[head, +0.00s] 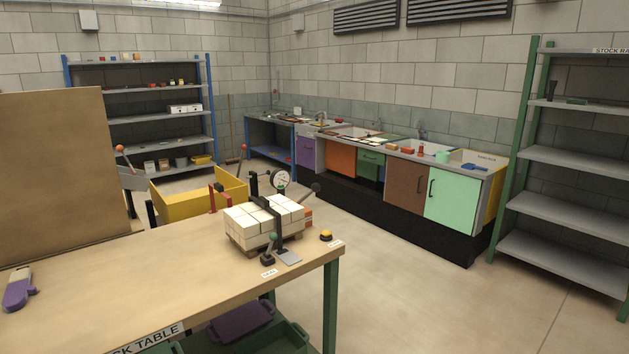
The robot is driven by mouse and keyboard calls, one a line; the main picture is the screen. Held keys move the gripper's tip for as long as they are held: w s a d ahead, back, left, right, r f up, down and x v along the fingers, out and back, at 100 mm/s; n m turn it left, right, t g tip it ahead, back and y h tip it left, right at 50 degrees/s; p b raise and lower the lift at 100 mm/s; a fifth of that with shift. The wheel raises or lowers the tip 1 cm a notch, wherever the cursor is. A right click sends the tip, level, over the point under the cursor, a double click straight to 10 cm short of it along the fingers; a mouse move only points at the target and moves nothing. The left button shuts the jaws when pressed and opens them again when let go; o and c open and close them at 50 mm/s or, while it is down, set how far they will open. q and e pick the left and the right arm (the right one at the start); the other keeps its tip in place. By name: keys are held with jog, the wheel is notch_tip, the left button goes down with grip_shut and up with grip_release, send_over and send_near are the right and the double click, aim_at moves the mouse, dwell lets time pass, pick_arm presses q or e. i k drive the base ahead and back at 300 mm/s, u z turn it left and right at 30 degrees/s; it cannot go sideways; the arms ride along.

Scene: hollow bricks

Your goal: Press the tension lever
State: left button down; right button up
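A stack of pale hollow bricks (252,226) sits on a small wooden pallet on the table (130,270), with a dark strap band over it. A lever with a dark ball knob (316,187) leans up and right behind the stack, close to a round white dial gauge (281,179). A second short lever with a grey-green knob (272,239) stands on a dark base in front of the stack. The labels on the table are too small to read, so I cannot tell which is the tension lever. Neither of my grippers is in view.
A yellow button (326,234) is at the table's right corner. A red tool (216,197) stands behind the bricks, before a yellow bin (182,199). A purple tool (18,288) lies at the left. The middle of the tabletop is clear, and open floor lies right.

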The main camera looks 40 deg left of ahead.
aim_at(316, 187)
jog(key=u, duration=0.3)
jog(key=i, duration=1.5)
jog(key=u, duration=0.35)
